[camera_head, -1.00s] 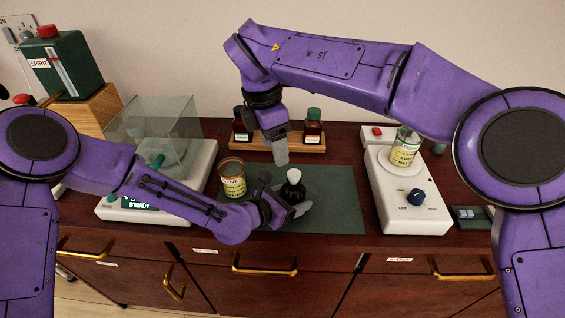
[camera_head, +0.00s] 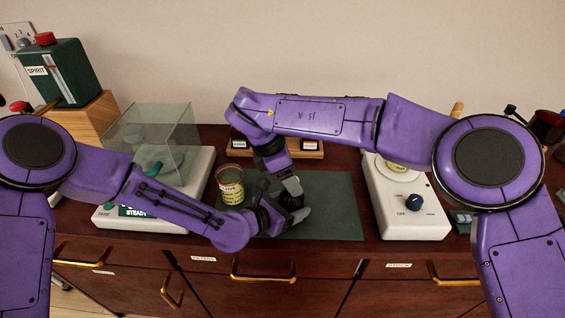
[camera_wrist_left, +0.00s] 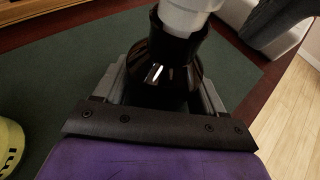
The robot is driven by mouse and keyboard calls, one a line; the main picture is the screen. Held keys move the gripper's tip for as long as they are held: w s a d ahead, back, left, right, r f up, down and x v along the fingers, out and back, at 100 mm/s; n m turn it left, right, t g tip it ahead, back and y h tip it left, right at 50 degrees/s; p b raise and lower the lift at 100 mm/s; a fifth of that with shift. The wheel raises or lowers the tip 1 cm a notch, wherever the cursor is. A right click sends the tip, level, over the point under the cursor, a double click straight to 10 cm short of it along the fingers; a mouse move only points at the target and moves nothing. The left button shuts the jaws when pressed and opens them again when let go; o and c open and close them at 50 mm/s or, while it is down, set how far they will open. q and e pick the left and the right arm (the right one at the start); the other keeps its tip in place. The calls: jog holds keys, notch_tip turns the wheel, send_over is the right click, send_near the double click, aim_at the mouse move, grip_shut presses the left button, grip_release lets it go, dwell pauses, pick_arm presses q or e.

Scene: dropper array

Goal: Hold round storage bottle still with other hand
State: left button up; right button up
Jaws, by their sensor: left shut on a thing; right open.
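The round storage bottle (camera_head: 291,202) is dark and stands on the green mat (camera_head: 335,210). In the left wrist view the dark bottle (camera_wrist_left: 165,72) is upright between the fingers, with a white stopper (camera_wrist_left: 186,14) at its neck. My left gripper (camera_head: 289,215) is shut on the bottle's body from the left. My right gripper (camera_head: 292,188) is open, pointing down right by the bottle's top, and hides the stopper in the head view. I cannot tell there whether it touches the stopper.
A glass-covered balance (camera_head: 150,140) is at the left. A white device with a dark knob (camera_head: 413,202) is at the right. A wooden rack (camera_head: 308,152) is behind. The mat's right part is clear.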

pick_arm(q)
jog(key=shift+s+f, duration=0.1)
jog(key=shift+f, duration=0.15)
pick_arm(e)
jog(key=shift+f, duration=0.2)
grip_shut()
jog(key=c, duration=0.7)
grip_release()
grip_shut()
jog(key=shift+r, duration=0.1)
jog(key=shift+r, duration=0.65)
pick_arm(q)
jog(key=shift+r, duration=0.1)
pick_arm(e)
jog(key=shift+r, duration=2.2)
